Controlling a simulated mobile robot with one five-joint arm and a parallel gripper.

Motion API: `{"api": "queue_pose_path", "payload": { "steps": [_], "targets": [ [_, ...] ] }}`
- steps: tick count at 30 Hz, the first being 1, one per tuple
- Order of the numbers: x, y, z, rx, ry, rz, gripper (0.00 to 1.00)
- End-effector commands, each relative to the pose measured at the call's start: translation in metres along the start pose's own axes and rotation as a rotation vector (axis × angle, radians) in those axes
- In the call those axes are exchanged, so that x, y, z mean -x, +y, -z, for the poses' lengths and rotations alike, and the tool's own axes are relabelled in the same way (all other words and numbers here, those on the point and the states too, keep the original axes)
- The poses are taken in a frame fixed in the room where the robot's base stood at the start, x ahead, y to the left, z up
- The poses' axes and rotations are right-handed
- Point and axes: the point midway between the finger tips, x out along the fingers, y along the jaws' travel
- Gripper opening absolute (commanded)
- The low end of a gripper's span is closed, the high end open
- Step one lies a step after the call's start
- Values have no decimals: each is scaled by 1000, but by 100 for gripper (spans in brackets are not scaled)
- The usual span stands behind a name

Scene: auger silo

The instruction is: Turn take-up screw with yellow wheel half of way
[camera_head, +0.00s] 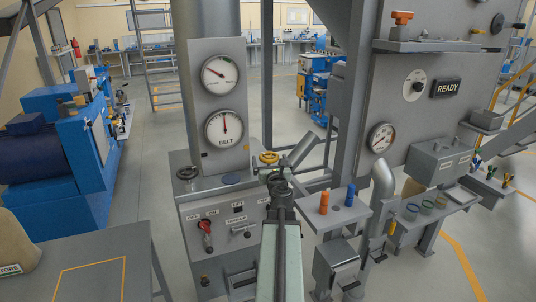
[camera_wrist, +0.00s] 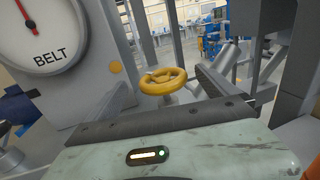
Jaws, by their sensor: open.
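The yellow wheel (camera_head: 269,157) of the take-up screw stands on top of the grey cabinet, right of the gauge panel. In the wrist view the yellow wheel (camera_wrist: 163,81) shows ahead, in the gap between my two fingers. My gripper (camera_head: 278,174) reaches over the cabinet, in front of the wheel. Its fingers also show in the wrist view (camera_wrist: 166,84), spread apart with nothing held. I cannot tell from these views how far the fingertips are from the rim. The screw below the wheel is mostly hidden.
The BELT gauge (camera_head: 224,129) hangs on the panel left of the wheel. A dark handwheel (camera_head: 187,173) sits at the cabinet's left. A grey slanted pipe (camera_head: 302,149) rises close to the wheel's right. A small shelf (camera_head: 334,214) with orange and blue pieces stands right of my arm.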

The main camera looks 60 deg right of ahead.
Motion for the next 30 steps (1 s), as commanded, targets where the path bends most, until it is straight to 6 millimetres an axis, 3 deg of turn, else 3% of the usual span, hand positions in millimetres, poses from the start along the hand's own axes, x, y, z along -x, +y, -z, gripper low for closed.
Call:
{"api": "queue_pose_path", "payload": {
  "steps": [10,19,20,26,30],
  "targets": [
    [-63,-7,0,1,0,7,97],
    [-69,-7,0,1,0,8,97],
    [-69,-7,0,1,0,8,92],
    [-69,-7,0,1,0,8,36],
    [-69,-11,0,1,0,9,35]
  ]
}}
